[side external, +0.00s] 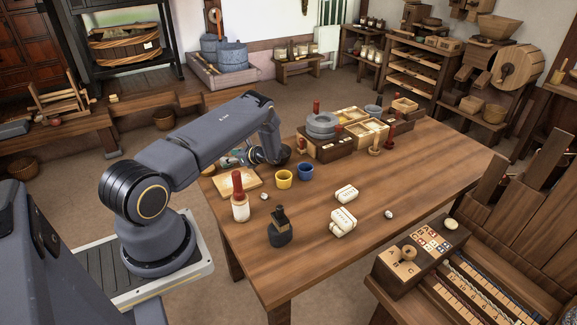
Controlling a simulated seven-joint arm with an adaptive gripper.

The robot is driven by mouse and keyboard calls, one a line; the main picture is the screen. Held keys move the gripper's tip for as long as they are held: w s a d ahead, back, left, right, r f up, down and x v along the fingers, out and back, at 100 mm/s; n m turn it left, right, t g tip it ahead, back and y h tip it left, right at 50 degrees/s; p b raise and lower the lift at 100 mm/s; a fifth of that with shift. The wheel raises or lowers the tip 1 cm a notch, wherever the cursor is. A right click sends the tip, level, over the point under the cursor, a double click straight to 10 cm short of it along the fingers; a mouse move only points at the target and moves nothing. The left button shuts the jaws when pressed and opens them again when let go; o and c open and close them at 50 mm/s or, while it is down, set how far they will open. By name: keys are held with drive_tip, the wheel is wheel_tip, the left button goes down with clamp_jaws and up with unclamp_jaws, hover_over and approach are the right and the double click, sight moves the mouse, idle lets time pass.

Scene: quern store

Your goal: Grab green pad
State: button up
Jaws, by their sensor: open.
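My gripper (238,158) is low over the far left part of the table, beside the wooden box. It is small and partly hidden by my arm, and it reads as open. A small teal-green patch (225,160) shows right at the gripper. I cannot tell whether it is the green pad or whether it touches the fingers. No other green pad can be made out.
The wooden table (400,185) holds a pale board (238,180), a yellow cup (284,179), a blue cup (305,172), a red-topped bottle (239,200), a dark bottle (280,228), white labelled blocks (343,221) and a sectioned box (330,150).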

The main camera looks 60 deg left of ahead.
drive_tip(key=shift+x, duration=1.55)
clamp_jaws()
